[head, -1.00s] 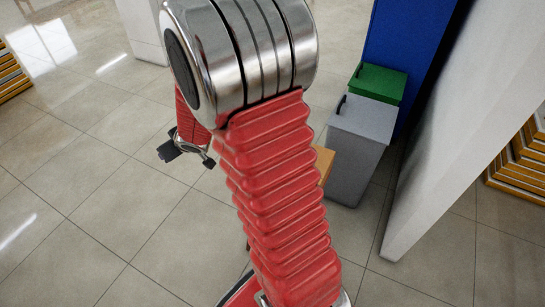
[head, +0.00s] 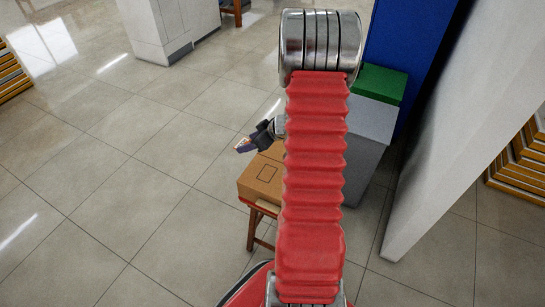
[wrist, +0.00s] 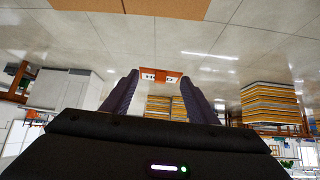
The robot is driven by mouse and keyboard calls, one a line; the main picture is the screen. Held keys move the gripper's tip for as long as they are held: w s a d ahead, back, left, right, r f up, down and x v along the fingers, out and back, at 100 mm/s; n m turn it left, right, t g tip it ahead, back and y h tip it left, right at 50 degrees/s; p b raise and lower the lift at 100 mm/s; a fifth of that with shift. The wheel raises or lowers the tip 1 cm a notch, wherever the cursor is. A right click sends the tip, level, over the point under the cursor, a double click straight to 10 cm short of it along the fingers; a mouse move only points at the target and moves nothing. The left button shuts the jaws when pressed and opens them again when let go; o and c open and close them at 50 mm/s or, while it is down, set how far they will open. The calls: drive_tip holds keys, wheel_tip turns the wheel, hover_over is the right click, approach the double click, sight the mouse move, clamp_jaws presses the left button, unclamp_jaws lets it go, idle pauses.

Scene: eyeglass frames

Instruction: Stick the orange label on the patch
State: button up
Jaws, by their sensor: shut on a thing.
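The orange label (wrist: 161,76), with a white band and dark letters, is held between the fingertips of my gripper (wrist: 160,83) in the wrist view. In the head view my gripper (head: 247,144) sticks out left of my red arm, above the far left side of a cardboard box (head: 252,190). The label is only a tiny spot there. The patch (head: 267,173) is a dark outlined rectangle on the box top. My gripper is beyond the patch and apart from it. My arm hides the box's right part.
The box stands on a wooden stool (head: 252,230). A grey bin (head: 372,130) and a green bin (head: 380,84) stand behind my arm at the right, near a blue panel (head: 408,50) and a white wall (head: 440,150). The floor at left is clear.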

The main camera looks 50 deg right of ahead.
drive_tip(key=s+d+f, duration=0.4)
drive_tip(key=s, duration=0.4)
drive_tip(key=shift+s+n+y, duration=0.15)
drive_tip(key=shift+n+y, duration=0.15)
drive_tip(key=shift+n, duration=0.1)
drive_tip(key=shift+f, duration=0.1)
drive_tip(key=shift+s, duration=0.1)
drive_tip(key=shift+f, duration=3.4)
drive_tip(key=shift+f, duration=1.25)
